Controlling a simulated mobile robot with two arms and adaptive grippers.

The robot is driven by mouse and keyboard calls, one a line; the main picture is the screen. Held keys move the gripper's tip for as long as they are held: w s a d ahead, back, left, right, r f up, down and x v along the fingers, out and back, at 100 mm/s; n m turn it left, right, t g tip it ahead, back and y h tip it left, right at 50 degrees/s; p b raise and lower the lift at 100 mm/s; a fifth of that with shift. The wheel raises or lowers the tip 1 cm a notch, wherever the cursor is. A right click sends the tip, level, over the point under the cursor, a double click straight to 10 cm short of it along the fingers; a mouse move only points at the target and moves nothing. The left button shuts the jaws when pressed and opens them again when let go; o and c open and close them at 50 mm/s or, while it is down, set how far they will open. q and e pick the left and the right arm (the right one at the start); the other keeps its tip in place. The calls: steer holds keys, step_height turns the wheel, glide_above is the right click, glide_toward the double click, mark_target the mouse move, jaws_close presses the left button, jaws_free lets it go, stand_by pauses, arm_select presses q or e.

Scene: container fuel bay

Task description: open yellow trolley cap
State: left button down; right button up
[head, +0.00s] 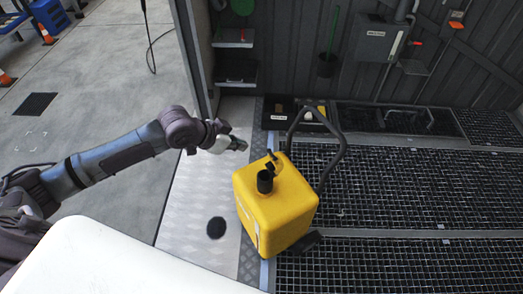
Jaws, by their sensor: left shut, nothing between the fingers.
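The yellow trolley (273,208) stands on the floor at the edge of the grating, right of the picture's middle. A black cylindrical neck or cap (265,182) sticks up from its top; I cannot tell whether a cap is on it. A dark curved piece lies just behind it on the top. A dark looped handle (335,150) rises at the trolley's back right. My left gripper (240,143) is shut and empty, above and to the left of the trolley, apart from it. My right gripper is not in view.
Dark floor grating (400,190) covers the right side. A metal ramp plate (190,200) lies left of the trolley. A grey box (376,38), a green-handled tool in a holder (328,62) and shelves (235,80) are on the back wall. Orange cones stand far left.

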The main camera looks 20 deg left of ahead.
arm_select(q)
glide_toward(271, 154)
steer(key=shift+x, duration=3.65)
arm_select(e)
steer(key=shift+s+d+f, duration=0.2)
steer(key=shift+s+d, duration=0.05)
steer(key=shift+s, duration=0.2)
arm_select(q)
steer(key=shift+d, duration=0.1)
